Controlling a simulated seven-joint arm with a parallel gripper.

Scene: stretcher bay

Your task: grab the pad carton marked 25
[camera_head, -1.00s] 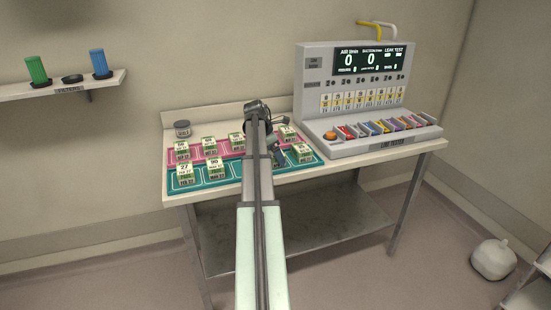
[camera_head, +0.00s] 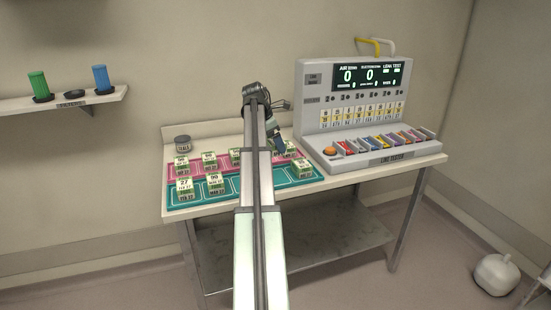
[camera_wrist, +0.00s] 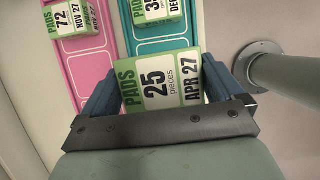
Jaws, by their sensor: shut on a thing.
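The pad carton marked 25 (camera_wrist: 160,85) is white and green, with "PADS", "25 pieces" and "APR 27" on its face. It sits between the two blue fingers of my gripper (camera_wrist: 161,88) in the wrist view, and the fingers are shut on its sides. In the head view my gripper (camera_head: 279,147) is over the right part of the table, partly behind my arm. I cannot pick out the 25 carton there.
A carton marked 72 (camera_wrist: 76,18) is on the pink mat (camera_wrist: 88,70); one marked 35 (camera_wrist: 155,9) is on the teal mat (camera_wrist: 152,30). A grey post (camera_wrist: 285,78) stands close right. The line tester (camera_head: 312,125) stands right; a dark-lidded jar (camera_head: 183,143) stands behind the mats.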

